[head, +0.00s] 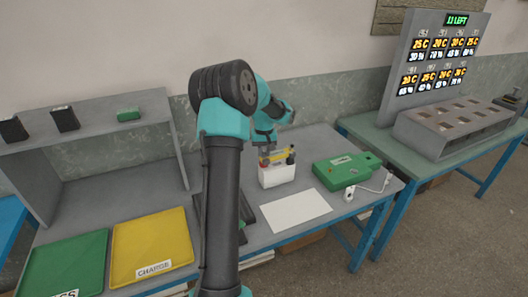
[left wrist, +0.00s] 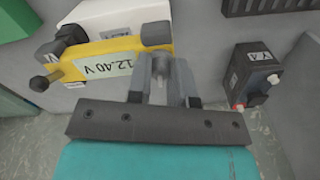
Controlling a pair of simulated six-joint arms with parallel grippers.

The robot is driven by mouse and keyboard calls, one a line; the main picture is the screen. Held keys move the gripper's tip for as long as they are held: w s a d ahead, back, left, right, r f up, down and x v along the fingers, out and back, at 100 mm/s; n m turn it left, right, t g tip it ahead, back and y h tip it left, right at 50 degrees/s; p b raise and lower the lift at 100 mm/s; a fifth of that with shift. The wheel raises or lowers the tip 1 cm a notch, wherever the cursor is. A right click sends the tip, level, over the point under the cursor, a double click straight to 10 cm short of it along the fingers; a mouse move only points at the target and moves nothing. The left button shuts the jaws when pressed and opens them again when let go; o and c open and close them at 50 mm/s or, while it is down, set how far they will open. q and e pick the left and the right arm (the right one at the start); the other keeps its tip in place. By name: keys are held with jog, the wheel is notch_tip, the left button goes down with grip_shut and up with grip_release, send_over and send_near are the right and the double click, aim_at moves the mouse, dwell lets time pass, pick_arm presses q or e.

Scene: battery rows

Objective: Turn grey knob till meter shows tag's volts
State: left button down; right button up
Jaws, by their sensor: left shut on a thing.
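A yellow meter (head: 277,156) lies across the top of a white box (head: 277,176) on the grey table. In the left wrist view the meter (left wrist: 90,55) has black round parts at its ends and a pale panel (left wrist: 110,67) reading 12.40 V. My left gripper (head: 267,146) comes down at the meter. In the left wrist view its fingers (left wrist: 163,82) are shut on a grey knob (left wrist: 160,65) beside the meter's edge, which they partly hide. I cannot make out a tag with a volt value apart from this panel. My right gripper is not in view.
A yellow CHARGE tray (head: 153,247) and a green tray (head: 66,265) sit at left. A black battery marked Y4 (left wrist: 253,75) shows in the left wrist view. A display board (head: 435,80) stands behind.

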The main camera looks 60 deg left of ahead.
aim_at(264, 152)
pick_arm(q)
jog(key=m, duration=0.5)
jog(key=shift+m, duration=0.3)
dwell(0.4)
jog(key=c, duration=1)
grip_release()
jog(key=shift+r, duration=0.15)
notch_tip(264, 152, up, 17)
jog(key=shift+r, duration=0.1)
